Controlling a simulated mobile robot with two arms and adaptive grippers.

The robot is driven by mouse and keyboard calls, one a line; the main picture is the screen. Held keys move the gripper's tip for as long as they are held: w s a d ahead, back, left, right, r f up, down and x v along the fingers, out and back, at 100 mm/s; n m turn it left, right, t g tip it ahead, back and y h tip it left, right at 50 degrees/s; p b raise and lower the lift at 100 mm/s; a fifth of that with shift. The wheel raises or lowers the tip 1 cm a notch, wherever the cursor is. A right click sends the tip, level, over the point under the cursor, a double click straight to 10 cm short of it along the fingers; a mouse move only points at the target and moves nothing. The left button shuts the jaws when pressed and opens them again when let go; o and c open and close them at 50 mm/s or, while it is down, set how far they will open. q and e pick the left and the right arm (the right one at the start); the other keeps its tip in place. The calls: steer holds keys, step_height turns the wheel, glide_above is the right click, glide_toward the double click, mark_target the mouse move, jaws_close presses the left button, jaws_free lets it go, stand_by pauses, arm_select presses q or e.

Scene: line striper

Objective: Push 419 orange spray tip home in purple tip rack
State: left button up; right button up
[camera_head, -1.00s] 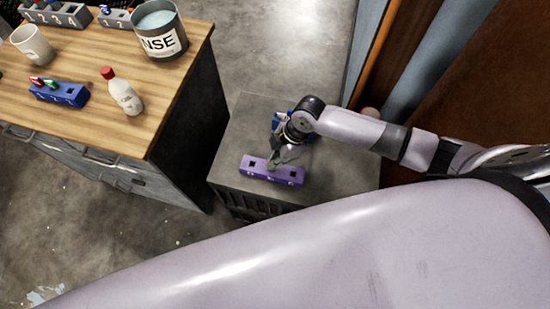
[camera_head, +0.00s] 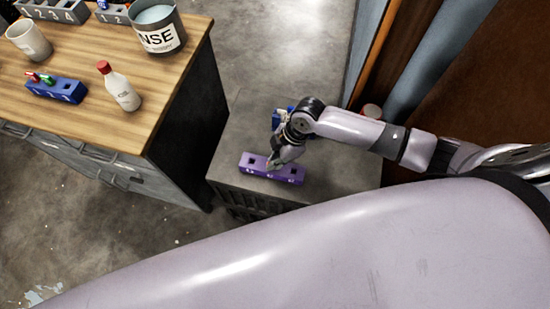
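The purple tip rack (camera_head: 292,175) lies on the grey cabinet top. It has a row of square holes along its upper face. My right gripper (camera_head: 273,165) points down at the middle of the rack, with its fingertips at or just above the rack's upper face. The fingers are small and partly hidden by the wrist, so I cannot tell whether they are open or shut. No orange spray tip can be made out; the middle hole is covered by the gripper. My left gripper is not in view.
A blue object (camera_head: 279,118) stands behind my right wrist on the grey cabinet (camera_head: 240,120). The wooden-topped bench (camera_head: 110,125) at left holds a blue rack (camera_head: 57,91), a red-capped bottle (camera_head: 121,90), a white cup (camera_head: 29,40) and a rinse bucket (camera_head: 158,32). A floor gap separates bench and cabinet.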

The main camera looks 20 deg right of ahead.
steer(key=o, duration=0.5)
steer(key=shift+o, duration=0.4)
steer(key=shift+o, duration=1.1)
steer(key=shift+r, duration=0.15)
steer(key=p+v, duration=0.6)
steer(key=v, duration=0.1)
steer(key=shift+p, duration=0.3)
steer(key=shift+s+a, duration=0.1)
